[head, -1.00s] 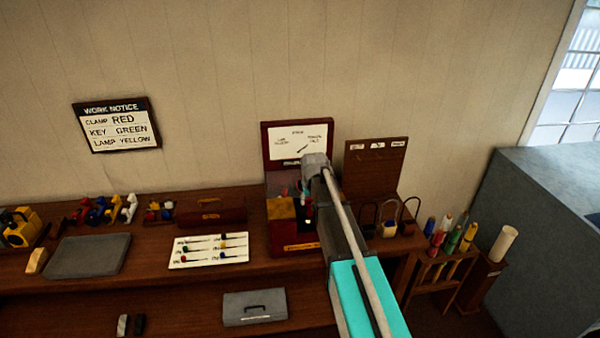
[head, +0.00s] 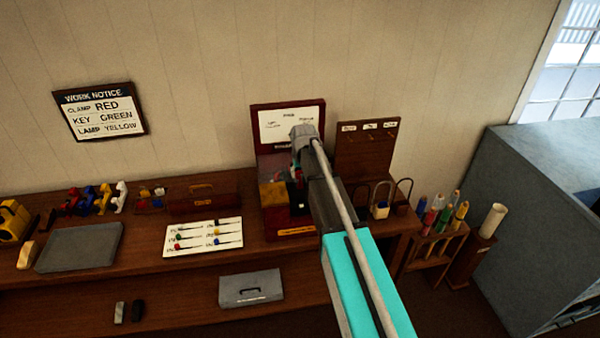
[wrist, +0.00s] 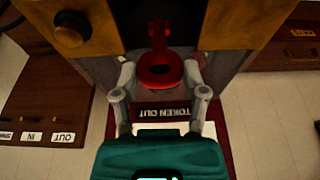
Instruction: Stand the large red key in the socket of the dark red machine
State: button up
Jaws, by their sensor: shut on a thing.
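The large red key (wrist: 160,72) is in the wrist view, its ring between my fingertips and its stem pointing toward the dark middle strip of the machine. My gripper (wrist: 161,72) is shut on it. The dark red machine (head: 288,112) stands on the bench against the wall with a white dial panel; in the wrist view its brass-coloured front (wrist: 235,22) and a "TOKEN OUT" label show. My gripper is right in front of the machine. The socket is not clearly visible, and I cannot tell whether the stem is in it. In the head view my arm hides the machine's right side.
A key board (head: 366,150) with padlocks below stands close on the right. A white card with small coloured keys (head: 203,237), a grey tray (head: 79,248) and a wooden toolbox (head: 203,203) lie to the left. A grey box (head: 252,287) is on the lower shelf.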

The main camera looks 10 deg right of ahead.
aim_at(301, 184)
jog(key=shift+f+b, duration=2.65)
jog(key=shift+f, duration=0.15)
jog(key=shift+f+b, duration=2.55)
jog(key=o, duration=1.2)
jog(key=shift+c, duration=0.2)
jog(key=shift+r, duration=0.1)
jog(key=p+v, duration=0.6)
jog(key=v, duration=0.1)
jog(key=shift+p, duration=0.4)
jog(key=shift+f, duration=0.25)
